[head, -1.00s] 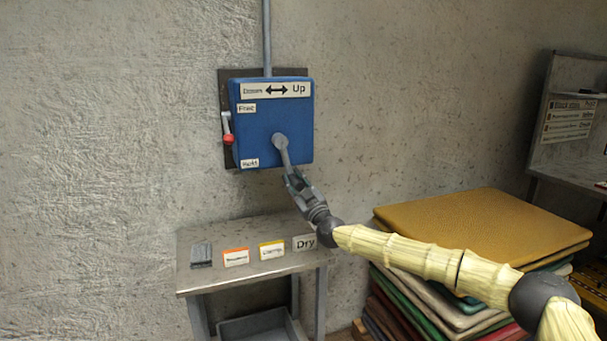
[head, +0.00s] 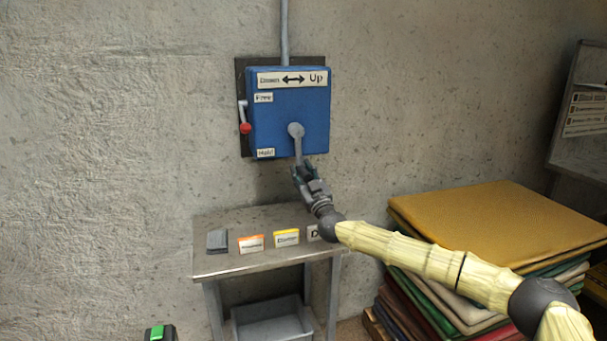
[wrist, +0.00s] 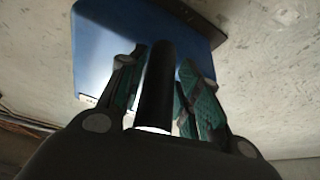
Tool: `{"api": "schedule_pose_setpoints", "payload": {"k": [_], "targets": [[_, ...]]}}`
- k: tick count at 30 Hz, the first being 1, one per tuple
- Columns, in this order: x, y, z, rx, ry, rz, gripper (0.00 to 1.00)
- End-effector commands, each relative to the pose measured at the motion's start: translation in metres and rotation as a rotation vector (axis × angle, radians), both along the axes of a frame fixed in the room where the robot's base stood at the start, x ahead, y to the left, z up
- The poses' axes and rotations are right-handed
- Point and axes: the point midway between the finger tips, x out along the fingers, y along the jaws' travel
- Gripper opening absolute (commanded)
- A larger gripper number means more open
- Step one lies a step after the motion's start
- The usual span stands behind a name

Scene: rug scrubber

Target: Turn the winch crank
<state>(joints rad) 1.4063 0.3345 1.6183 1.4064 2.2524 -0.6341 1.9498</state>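The blue winch box (head: 290,105) is mounted on the wall and carries a "Down/Up" double-arrow label (head: 293,79). The grey crank (head: 297,145) hangs almost straight down from its hub on the box front. My gripper (head: 299,172) is at the crank's lower end. A red-tipped lever (head: 245,127) on the box's left side points down, between the "Free" and "Hold" labels.
A metal table (head: 225,262) with small labelled cards stands below the box. A stack of folded rugs (head: 490,230) stands at the right, near my arm. A grey bin (head: 270,318) sits under the table. The wall left of the box is bare.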

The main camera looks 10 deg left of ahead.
Motion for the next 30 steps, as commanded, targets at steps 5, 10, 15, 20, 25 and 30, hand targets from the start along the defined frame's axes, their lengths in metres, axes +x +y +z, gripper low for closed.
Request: {"api": "schedule_pose_setpoints", "payload": {"k": [5, 10, 15, 20, 25, 30], "targets": [[0.001, -0.002, -0.001, 0.0, 0.0, -0.002, 0.48], [0.001, -0.003, -0.001, 0.0, 0.001, -0.004, 0.48], [-0.006, -0.007, -0.005, -0.002, 0.002, -0.002, 0.48], [-0.024, -0.02, -0.014, 0.0, 0.002, -0.002, 0.48], [-0.049, -0.035, -0.026, 0.0, 0.003, -0.002, 0.48], [-0.071, -0.05, -0.036, 0.0, 0.003, -0.003, 0.48]]}}
